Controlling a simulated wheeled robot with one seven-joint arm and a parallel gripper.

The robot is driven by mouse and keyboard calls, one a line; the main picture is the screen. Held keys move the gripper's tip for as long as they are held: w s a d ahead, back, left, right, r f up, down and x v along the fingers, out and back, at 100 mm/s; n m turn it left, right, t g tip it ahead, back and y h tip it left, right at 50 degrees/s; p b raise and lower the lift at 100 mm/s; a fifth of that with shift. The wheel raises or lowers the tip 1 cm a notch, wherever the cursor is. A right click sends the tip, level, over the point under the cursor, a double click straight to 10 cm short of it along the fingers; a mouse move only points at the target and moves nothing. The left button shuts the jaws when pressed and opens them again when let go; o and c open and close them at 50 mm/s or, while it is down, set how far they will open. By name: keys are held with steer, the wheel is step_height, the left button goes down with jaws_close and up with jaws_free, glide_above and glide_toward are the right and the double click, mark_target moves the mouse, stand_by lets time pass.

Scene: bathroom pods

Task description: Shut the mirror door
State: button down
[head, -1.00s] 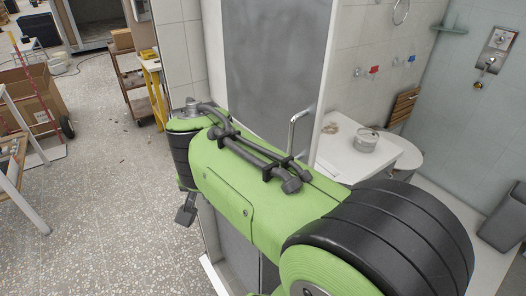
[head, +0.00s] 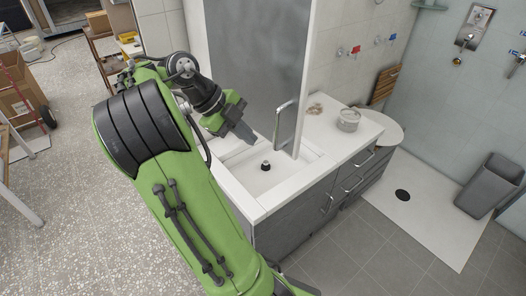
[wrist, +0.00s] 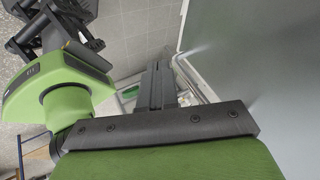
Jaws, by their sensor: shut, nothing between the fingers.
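The mirror door (head: 255,65) is a tall grey reflective panel with a pale edge, standing above the sink in the head view. Its metal bar handle (head: 284,122) is near the lower right edge. The door stands out over the basin; how far open it is I cannot tell exactly. My gripper (head: 244,133) is shut and empty, low and to the left of the handle, in front of the door's lower part. In the wrist view my fingers (wrist: 157,88) point away, and a large smooth grey panel (wrist: 265,60), apparently the door, fills the right side.
The white sink (head: 264,184) with a dark drain is just below my gripper, on a grey cabinet (head: 300,215). A round tin (head: 348,120) stands on the counter to the right. A grey bin (head: 491,186) is at the far right. Tiled floor (head: 395,240) in front is clear.

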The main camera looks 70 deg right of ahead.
mark_target(283, 152)
steer(key=s+d+f, duration=0.1)
steer(key=s+d+f+b, duration=0.1)
steer(key=s+d+f, duration=0.2)
steer(key=d, duration=0.1)
steer(key=shift+s+d+f, duration=0.15)
steer(key=shift+d+f, duration=0.1)
steer(key=shift+a, duration=0.1)
